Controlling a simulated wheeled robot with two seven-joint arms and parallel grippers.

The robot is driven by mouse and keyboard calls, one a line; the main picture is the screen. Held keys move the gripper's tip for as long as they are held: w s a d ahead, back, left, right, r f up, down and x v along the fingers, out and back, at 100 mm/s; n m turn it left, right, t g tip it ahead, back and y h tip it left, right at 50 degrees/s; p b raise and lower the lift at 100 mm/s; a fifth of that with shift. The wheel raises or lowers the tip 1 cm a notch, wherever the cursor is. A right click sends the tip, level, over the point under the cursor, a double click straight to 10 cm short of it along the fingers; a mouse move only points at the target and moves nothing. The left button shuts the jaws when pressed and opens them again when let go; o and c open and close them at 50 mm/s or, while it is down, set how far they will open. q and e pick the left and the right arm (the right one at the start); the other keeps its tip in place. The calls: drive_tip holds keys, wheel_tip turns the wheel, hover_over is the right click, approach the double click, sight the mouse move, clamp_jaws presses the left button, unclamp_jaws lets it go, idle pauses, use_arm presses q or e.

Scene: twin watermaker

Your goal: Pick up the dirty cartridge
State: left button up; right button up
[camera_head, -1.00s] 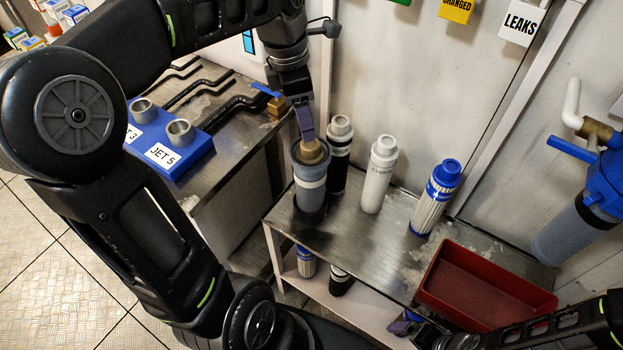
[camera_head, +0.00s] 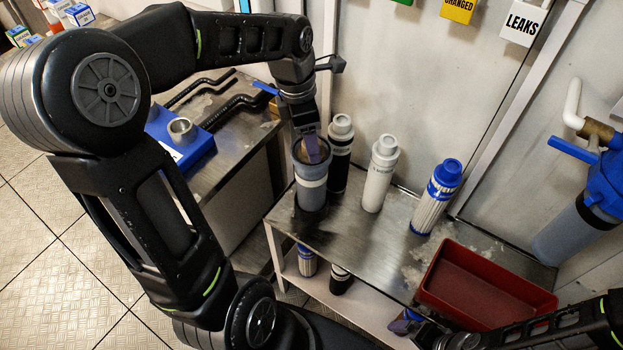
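The dirty cartridge (camera_head: 302,156) shows only as a bit of tan top inside a grey, open-topped filter housing (camera_head: 311,190) on the metal table. The housing stands upright at the table's left end and its wall hides the rest of the cartridge. My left gripper (camera_head: 312,150) points down into the housing's mouth, with a purple finger over the tan top. Whether its fingers are closed on the cartridge cannot be seen. My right gripper (camera_head: 405,322) is low at the table's front edge, left of the red tray, away from the housing; its opening is unclear.
A black-banded cartridge (camera_head: 340,150) stands just behind the housing. A white cartridge (camera_head: 379,175) and a blue-capped pleated cartridge (camera_head: 437,195) stand further right. A red tray (camera_head: 432,290) lies at the table's right. A blue jet block (camera_head: 190,145) is on the left bench.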

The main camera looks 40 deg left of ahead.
idle(0.6)
use_arm(q)
drive_tip(key=c, duration=1.3)
drive_tip(key=shift+c, duration=0.2)
drive_tip(key=shift+r, duration=0.15)
wheel_tip(320, 180, up, 28)
drive_tip(key=p, duration=1.4)
